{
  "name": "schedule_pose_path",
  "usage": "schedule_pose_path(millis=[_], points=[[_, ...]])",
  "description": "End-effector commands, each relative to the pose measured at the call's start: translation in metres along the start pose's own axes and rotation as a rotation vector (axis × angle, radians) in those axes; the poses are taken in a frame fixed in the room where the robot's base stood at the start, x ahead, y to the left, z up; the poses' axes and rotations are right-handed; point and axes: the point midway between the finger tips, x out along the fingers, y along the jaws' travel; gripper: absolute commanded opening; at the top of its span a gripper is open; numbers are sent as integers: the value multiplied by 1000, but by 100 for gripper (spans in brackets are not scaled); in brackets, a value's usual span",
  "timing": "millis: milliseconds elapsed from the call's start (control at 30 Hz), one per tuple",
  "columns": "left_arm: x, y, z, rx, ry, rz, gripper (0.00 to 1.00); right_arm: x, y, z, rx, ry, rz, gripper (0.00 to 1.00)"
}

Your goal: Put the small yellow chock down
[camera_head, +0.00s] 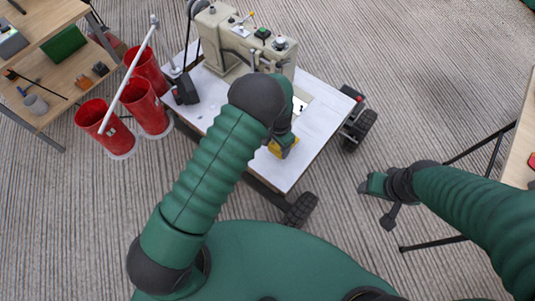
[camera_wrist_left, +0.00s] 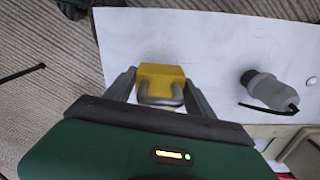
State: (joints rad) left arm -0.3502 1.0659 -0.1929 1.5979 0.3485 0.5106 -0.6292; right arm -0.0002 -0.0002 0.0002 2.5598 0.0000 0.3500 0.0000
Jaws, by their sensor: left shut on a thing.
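The small yellow chock (camera_wrist_left: 160,78) is between the two fingers of my left gripper (camera_wrist_left: 160,92) in the left wrist view. A grey loop shows on its near side. In the head view the chock (camera_head: 285,146) shows at the front part of the white cart top (camera_head: 325,110), partly hidden by my left gripper (camera_head: 284,140). My left gripper is shut on it. I cannot tell whether the chock touches the cart top. My right gripper (camera_head: 376,190) is at the right, over the floor, away from the cart; its finger opening is not clear.
A beige machine (camera_head: 240,42) stands at the back of the cart top. A grey cylindrical tool with a black cord (camera_wrist_left: 270,90) lies near the chock. Red buckets (camera_head: 145,103) and a wooden shelf (camera_head: 50,85) are at the left. The cart's front right surface is clear.

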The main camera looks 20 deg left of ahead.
Motion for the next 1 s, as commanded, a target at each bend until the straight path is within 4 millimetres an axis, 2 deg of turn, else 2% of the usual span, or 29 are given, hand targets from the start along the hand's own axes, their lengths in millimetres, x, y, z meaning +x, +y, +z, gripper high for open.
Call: schedule_pose_path(millis=[33, 100, 200, 400, 700, 733, 900, 1000], points=[[2, -3, 13, -5, 0, 1, 0, 3, 0, 1, 0, 0, 0, 60], [4, -6, 27, -3, 1, 1, 0, 5, 0, 1, 0, -1, 0, 60], [6, -8, 37, -1, 1, 0, 0, 6, 0, 2, 0, 0, 0, 60], [39, -8, 38, 0, 0, 0, 0, 21, 0, 5, 0, -1, 0, 60], [41, -8, 37, 0, 1, -1, 0, 20, 0, 5, 0, 0, 0, 60], [41, -8, 38, 0, 1, 0, 65, 20, 0, 5, 0, 0, 0, 60], [40, -8, 38, 0, 1, 0, 86, 20, 0, 5, 0, 0, 0, 60], [40, -8, 38, 0, 1, 0, 86, 20, 0, 5, 0, 0, 0, 60]])
